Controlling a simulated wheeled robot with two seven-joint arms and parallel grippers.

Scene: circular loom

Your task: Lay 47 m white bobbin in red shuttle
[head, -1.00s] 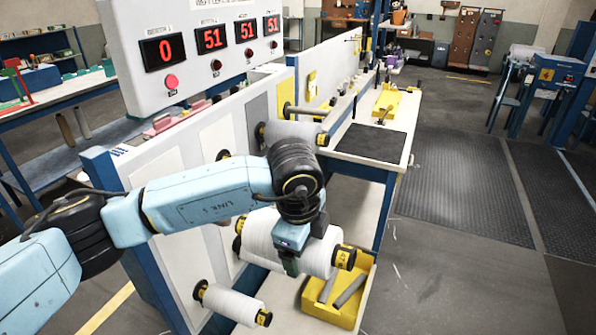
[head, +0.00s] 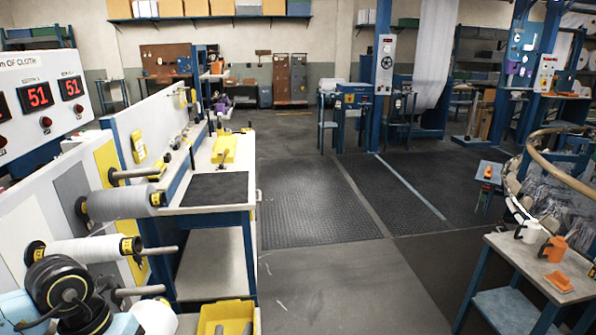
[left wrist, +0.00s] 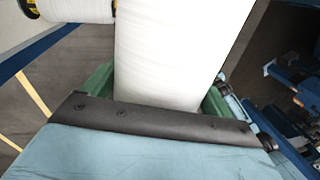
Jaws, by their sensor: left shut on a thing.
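A large white bobbin (left wrist: 170,50) fills the middle of the left wrist view. My left gripper (left wrist: 155,95) is shut on it, with a green finger on each side. Its length marking cannot be read. In the head view my left arm's dark joint shows at the lower left; the gripper itself is out of frame. A white roll at the bottom edge (head: 155,318) shows beside the arm, and I cannot tell whether it is the held bobbin. I cannot make out a red shuttle in either view. My right gripper is not in view.
A white bobbin (head: 85,250) and a grey bobbin (head: 125,203) sit on pegs of the rack panel. A yellow bin (head: 225,318) stands at the bottom. A circular loom (head: 560,165) and a side table (head: 535,262) with white and orange items are right. The middle floor is open.

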